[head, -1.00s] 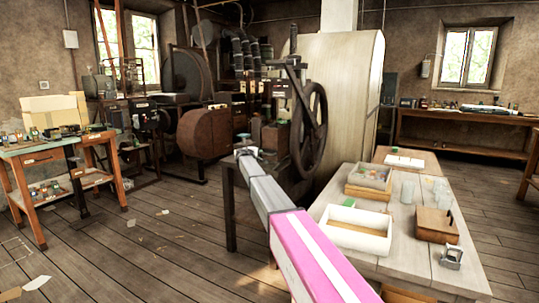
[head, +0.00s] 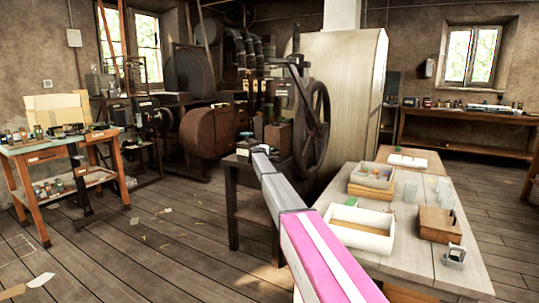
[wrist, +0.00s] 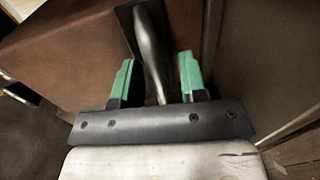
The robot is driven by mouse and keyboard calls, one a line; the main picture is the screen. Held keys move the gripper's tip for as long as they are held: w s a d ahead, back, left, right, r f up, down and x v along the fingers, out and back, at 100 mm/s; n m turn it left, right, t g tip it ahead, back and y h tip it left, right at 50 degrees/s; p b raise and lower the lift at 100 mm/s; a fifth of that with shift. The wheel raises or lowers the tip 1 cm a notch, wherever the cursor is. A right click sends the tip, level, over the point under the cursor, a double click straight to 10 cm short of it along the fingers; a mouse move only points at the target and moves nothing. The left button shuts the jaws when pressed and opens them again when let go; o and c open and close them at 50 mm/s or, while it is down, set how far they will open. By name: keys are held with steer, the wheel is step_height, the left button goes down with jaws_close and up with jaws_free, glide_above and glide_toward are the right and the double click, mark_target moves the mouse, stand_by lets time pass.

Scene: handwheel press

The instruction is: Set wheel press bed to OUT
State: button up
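The wheel press stands mid-frame in the head view, with a dark spoked handwheel (head: 317,130) on a tall dark column. Its lower part sits on a dark bench (head: 238,187) and is partly hidden by my arm. I cannot make out the bed's position or any OUT mark. My gripper (wrist: 156,82) shows in the wrist view with two green-padded fingers apart. A smooth grey metal handle (wrist: 151,50) rises between them from a dark plate (wrist: 126,18). Gaps show on both sides, so the fingers are not closed on it.
A brown surface (wrist: 60,50) lies beside the handle in the wrist view. In the head view, a wooden table (head: 440,270) at right holds a white tray (head: 360,243) and boxes. A large pale cabinet (head: 350,90) stands behind the press. Floor at left is open.

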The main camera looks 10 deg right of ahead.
jaws_close()
steer(key=shift+s, duration=0.15)
steer(key=f+v, duration=0.3)
steer(key=v, duration=1)
steer(key=s+f+v, duration=0.1)
steer(key=f+v, duration=0.1)
steer(key=v, duration=1.2)
steer(key=shift+s+a+f, duration=0.2)
steer(key=shift+a+f, duration=0.15)
steer(key=shift+a, duration=0.1)
steer(key=shift+s, duration=0.1)
jaws_free()
steer(key=shift+a, duration=0.15)
steer(key=shift+s, duration=0.1)
steer(key=v, duration=1)
steer(key=shift+s+a, duration=0.25)
steer(key=shift+s, duration=0.05)
